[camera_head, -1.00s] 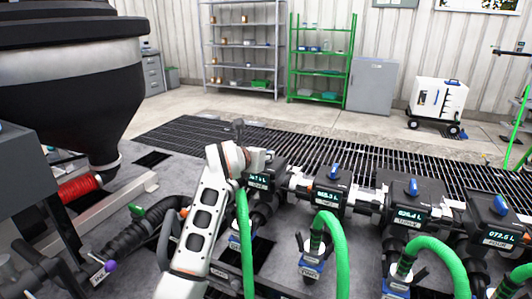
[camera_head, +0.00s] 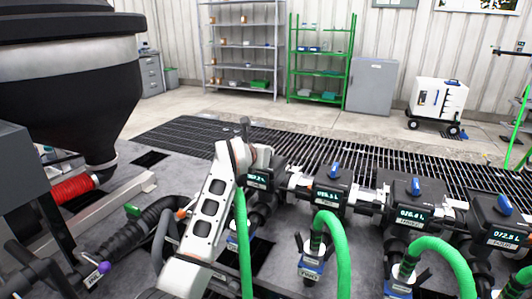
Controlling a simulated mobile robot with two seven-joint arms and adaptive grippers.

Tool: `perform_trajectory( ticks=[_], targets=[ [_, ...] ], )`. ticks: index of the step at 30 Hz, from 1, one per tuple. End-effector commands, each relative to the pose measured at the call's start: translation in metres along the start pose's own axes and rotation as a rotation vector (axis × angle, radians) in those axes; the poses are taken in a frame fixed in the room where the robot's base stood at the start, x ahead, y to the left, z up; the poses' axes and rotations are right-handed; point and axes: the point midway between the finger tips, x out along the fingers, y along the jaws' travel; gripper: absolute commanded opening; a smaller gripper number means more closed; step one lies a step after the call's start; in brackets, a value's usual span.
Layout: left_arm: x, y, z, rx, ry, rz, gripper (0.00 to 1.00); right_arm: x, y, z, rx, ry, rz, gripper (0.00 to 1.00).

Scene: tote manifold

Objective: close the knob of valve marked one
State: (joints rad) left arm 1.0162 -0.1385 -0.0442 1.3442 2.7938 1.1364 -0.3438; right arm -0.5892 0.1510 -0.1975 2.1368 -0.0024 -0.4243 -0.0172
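Several dark meter valves with lit displays and blue top knobs stand in a row. The leftmost body (camera_head: 258,178) fits valve one, though its small label is not readable; its knob is hidden behind my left wrist. The blue knobs of the second (camera_head: 334,170), third (camera_head: 414,186) and fourth (camera_head: 505,204) valves show clearly. The third and fourth carry labels that look like THREE and FOUR. My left arm reaches up from the bottom, and its gripper (camera_head: 258,153) is at the top of the leftmost valve, mostly hidden by the wrist. Its fingers and any contact cannot be made out. My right gripper is not in view.
Green hoses (camera_head: 335,235) arch up in front of the valves, one close beside my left arm. A black ribbed hose (camera_head: 130,238) lies at the left, below a large dark hopper (camera_head: 75,95). Floor grating (camera_head: 330,140) behind the row is clear.

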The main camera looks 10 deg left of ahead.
Motion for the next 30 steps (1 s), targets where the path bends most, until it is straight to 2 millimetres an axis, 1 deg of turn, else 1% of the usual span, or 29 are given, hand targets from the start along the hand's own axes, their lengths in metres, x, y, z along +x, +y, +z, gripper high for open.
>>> perform_trajectory(
  ticks=[2,6,7,11,16,21,22,24,30],
  targets=[
    [0.001,0.0,-0.001,0.0,0.001,-0.002,0.0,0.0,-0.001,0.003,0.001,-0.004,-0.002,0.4],
    [0.004,0.0,-0.007,0.008,0.008,-0.032,0.0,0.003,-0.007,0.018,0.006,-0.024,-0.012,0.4],
    [0.004,0.0,-0.008,0.011,0.008,-0.04,0.0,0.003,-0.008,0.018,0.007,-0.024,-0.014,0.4],
    [0.004,0.0,-0.007,0.024,0.006,-0.069,0.0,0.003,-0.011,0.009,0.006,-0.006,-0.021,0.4],
    [0.001,-0.001,-0.002,0.033,0.002,-0.08,0.0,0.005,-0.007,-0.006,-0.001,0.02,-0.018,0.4],
    [0.0,-0.001,-0.001,0.033,0.002,-0.08,0.0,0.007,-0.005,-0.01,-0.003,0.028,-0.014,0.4],
    [0.0,-0.001,-0.001,0.033,0.002,-0.08,0.13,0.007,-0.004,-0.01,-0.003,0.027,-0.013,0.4],
    [0.0,-0.001,-0.001,0.033,0.002,-0.08,0.27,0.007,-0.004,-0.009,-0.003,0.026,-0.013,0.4],
    [0.0,-0.001,-0.001,0.033,0.001,-0.079,0.27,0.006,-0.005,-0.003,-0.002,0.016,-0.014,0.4]
  ],
)
